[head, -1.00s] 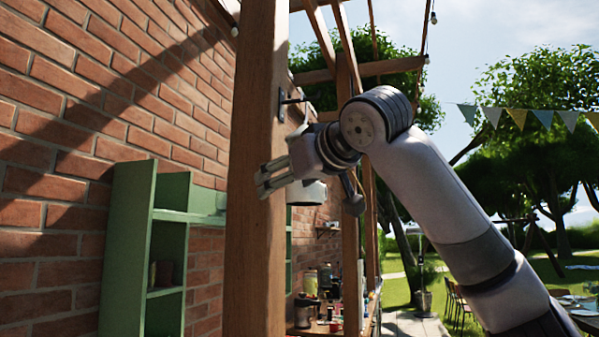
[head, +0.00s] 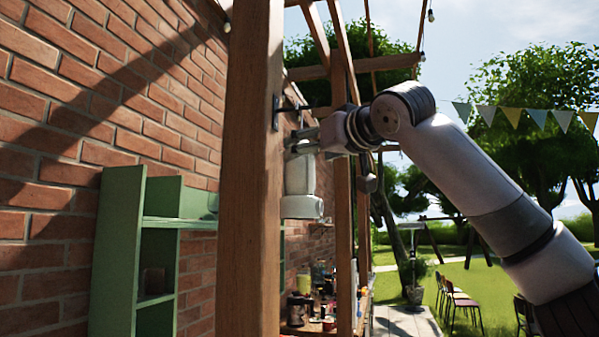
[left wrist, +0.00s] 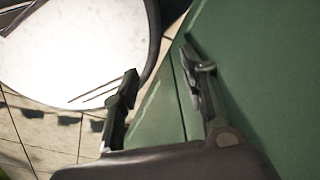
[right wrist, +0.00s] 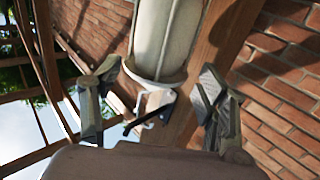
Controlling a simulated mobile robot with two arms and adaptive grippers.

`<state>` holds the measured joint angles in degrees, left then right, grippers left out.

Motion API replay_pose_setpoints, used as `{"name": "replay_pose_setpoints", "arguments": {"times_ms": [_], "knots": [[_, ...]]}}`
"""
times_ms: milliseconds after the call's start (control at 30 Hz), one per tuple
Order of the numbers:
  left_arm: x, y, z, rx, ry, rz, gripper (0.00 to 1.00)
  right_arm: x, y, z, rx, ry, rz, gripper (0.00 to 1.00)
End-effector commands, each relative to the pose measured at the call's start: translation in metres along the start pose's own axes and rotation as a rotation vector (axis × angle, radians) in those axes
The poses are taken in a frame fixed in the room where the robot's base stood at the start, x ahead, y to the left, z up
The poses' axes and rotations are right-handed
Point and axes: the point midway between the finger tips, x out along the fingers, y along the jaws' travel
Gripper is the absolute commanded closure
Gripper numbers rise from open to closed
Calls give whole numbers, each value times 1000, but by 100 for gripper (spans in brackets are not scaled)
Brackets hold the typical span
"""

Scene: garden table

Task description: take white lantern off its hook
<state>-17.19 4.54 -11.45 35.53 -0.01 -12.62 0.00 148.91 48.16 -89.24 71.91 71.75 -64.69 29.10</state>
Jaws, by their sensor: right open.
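The white lantern (head: 301,185) hangs upright beside the wooden post, below a dark hook (head: 286,107). My right gripper (head: 303,142) is at the top of the lantern in the head view. In the right wrist view, the open fingers of my right gripper (right wrist: 155,100) stand on either side of the lantern's narrow end and the hook area. The lantern body (right wrist: 163,38) shows beyond them, and I see a gap on both sides. My left gripper (left wrist: 163,85) shows only in its own wrist view, with its fingers apart and nothing visibly held.
The wooden post (head: 250,200) stands right beside the lantern. A green shelf (head: 120,255) is against the brick wall (head: 60,150) at the left. A cluttered counter (head: 315,325) lies below. A pale round surface (left wrist: 75,50) and a green panel (left wrist: 250,60) are near my left gripper.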

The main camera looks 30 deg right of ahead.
Motion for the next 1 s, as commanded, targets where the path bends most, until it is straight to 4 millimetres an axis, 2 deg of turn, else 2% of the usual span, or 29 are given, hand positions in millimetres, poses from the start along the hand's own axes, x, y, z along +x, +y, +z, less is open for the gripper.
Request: {"name": "replay_pose_setpoints", "arguments": {"times_ms": [267, 600, 900, 1000], "knots": [[-13, 0, -1, -1, -1, 0, 60, 18, 1, -1, -2, -1, 0, 32], [-39, -1, -3, -1, -1, 0, 60, 58, 3, 2, -2, 0, 0, 32], [-39, -1, -3, 0, -1, 0, 60, 62, 2, 5, -2, 1, -1, 32], [-39, -1, -3, 0, -1, 0, 60, 62, 2, 5, -2, 1, -1, 38]]}}
